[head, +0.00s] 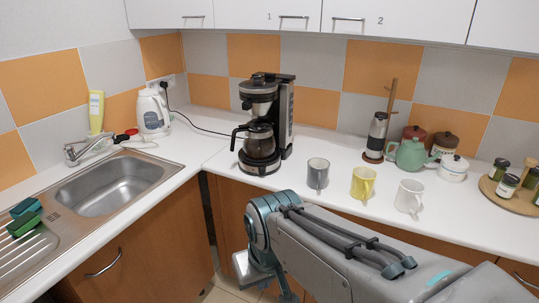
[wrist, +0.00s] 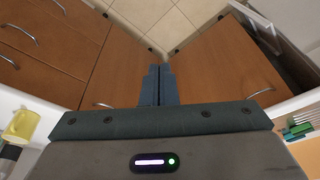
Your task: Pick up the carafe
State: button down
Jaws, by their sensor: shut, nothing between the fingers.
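The carafe (head: 258,137) is dark glass with a black handle on its left. It sits in the black and silver coffee maker (head: 272,95) at the back of the counter, near the corner. My gripper (wrist: 158,72) is shut and empty in the wrist view, with its fingers together above the floor and cabinet fronts. In the head view my arm reaches in from the lower right and its bend is in front of the counter, below the carafe; the fingertips do not clearly show there. My gripper is apart from the carafe.
A grey mug (head: 317,174), a yellow mug (head: 363,183) and a white mug (head: 409,196) stand right of the coffee maker. A white kettle (head: 153,112) and a sink (head: 110,185) are on the left. A teal teapot (head: 411,154) stands farther right.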

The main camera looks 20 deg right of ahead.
aim_at(258, 146)
jog(key=u, duration=0.05)
jog(key=k, duration=0.55)
jog(key=z, duration=0.8)
jog(key=i, duration=1.45)
jog(key=u, duration=0.35)
